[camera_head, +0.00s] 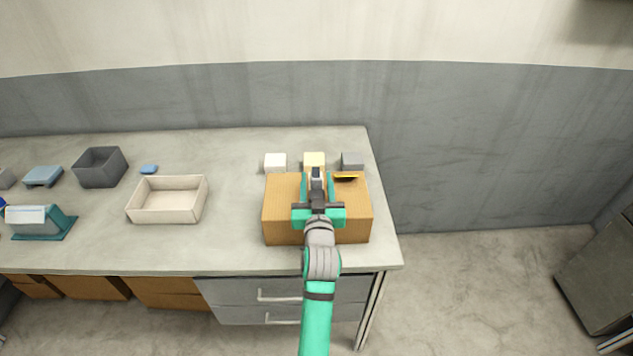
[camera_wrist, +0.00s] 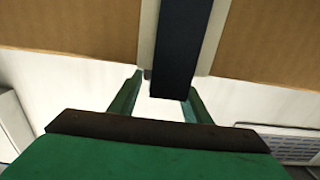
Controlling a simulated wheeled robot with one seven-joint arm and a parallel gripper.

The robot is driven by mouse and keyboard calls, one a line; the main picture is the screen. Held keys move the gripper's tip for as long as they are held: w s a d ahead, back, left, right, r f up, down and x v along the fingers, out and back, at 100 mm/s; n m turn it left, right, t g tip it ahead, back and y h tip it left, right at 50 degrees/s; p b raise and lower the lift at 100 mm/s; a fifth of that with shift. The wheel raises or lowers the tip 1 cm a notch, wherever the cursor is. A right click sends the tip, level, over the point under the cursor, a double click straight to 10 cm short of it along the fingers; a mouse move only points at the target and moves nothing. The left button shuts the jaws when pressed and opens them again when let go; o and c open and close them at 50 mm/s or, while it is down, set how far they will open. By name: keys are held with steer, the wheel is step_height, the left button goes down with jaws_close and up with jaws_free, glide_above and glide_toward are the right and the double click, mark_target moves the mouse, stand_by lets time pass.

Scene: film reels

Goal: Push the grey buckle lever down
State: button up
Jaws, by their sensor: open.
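A brown cardboard box (camera_head: 275,215) stands near the right end of the counter, with my arm over it. A narrow upright grey piece with a dark part, which looks like the buckle lever (camera_head: 316,174), shows just beyond my gripper (camera_head: 318,205). In the wrist view a dark bar (camera_wrist: 177,40) runs along a pale grey strip (camera_wrist: 217,30) against the brown cardboard. My gripper (camera_wrist: 165,85) is open, its green fingers on either side of the bar's lower end. I cannot tell whether they touch it. Nothing is held.
White (camera_head: 275,162), yellow (camera_head: 314,160) and grey (camera_head: 352,160) blocks stand behind the box. An orange-and-black item (camera_head: 347,176) is at its back right. A cream tray (camera_head: 168,218), dark bin (camera_head: 100,168) and teal device (camera_head: 40,224) are left. Counter between tray and box is clear.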

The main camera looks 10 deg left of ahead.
steer(key=shift+c, duration=0.4)
steer(key=c, duration=1)
steer(key=shift+w+r+g, duration=0.1)
steer(key=shift+w+g, duration=0.05)
steer(key=shift+g, duration=0.25)
steer(key=shift+w+g, duration=0.25)
steer(key=shift+g, duration=0.55)
steer(key=shift+w+f+g+h, duration=0.1)
steer(key=shift+f+g+h, duration=0.1)
steer(key=shift+g, duration=0.35)
steer(key=shift+w+f+g+h, duration=0.1)
steer(key=shift+g+h, duration=0.1)
steer(key=shift+g, duration=0.35)
